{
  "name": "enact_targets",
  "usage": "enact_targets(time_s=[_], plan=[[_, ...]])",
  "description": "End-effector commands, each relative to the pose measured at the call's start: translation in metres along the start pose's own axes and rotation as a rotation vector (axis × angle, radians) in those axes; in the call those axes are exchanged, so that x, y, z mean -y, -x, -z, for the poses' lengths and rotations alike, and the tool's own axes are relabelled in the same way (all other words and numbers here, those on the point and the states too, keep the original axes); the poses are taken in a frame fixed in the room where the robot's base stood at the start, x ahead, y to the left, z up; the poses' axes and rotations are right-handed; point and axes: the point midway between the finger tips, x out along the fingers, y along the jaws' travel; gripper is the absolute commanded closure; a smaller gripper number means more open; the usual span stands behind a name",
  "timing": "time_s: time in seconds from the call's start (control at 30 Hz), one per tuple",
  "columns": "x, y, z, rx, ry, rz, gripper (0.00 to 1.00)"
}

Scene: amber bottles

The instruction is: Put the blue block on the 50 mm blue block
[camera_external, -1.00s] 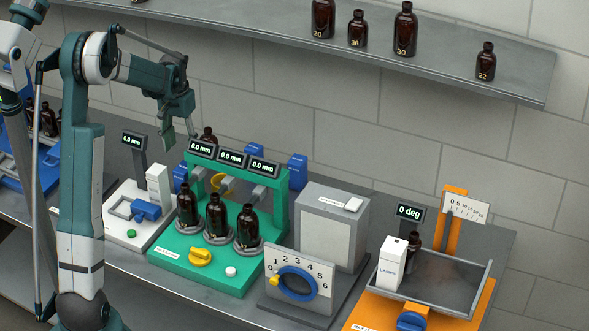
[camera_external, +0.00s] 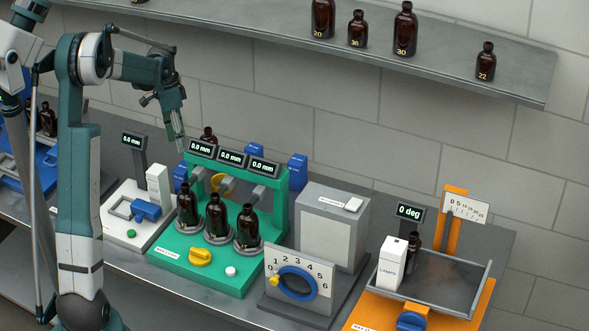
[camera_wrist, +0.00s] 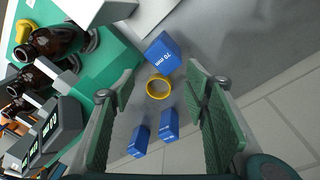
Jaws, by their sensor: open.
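Three blue blocks stand behind the green machine, at its left (camera_external: 180,178), middle (camera_external: 255,151) and right (camera_external: 298,171) in the external view. In the wrist view, one blue block (camera_wrist: 163,53) reads "70 mm". Two smaller-looking blue blocks, one left (camera_wrist: 139,140) and one right (camera_wrist: 168,124), stand lower in the picture, their labels too small to read. My gripper (camera_external: 179,135) is open and empty, above and behind the green machine. In the wrist view its green pads (camera_wrist: 160,100) are on either side of the picture, with the blocks beneath and between them.
A yellow ring (camera_wrist: 158,87) lies between the blocks. The green machine (camera_external: 150,258) holds several amber bottles. The white station (camera_external: 122,238) is left, and the grey box (camera_external: 333,230) right. A shelf (camera_external: 250,22) with bottles is above.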

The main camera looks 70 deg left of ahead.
Motion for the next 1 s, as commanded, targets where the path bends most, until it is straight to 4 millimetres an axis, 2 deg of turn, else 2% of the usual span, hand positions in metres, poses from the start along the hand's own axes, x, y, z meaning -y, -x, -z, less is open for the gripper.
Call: enact_targets(time_s=[0.4,0.83,1.0], plan=[[0.004,0.002,-0.004,-0.079,-0.513,-0.043,0.54],[0.006,0.004,-0.005,-0.131,-0.790,-0.047,0.54],[0.009,-0.023,-0.007,-0.131,-0.790,-0.047,0.54]])
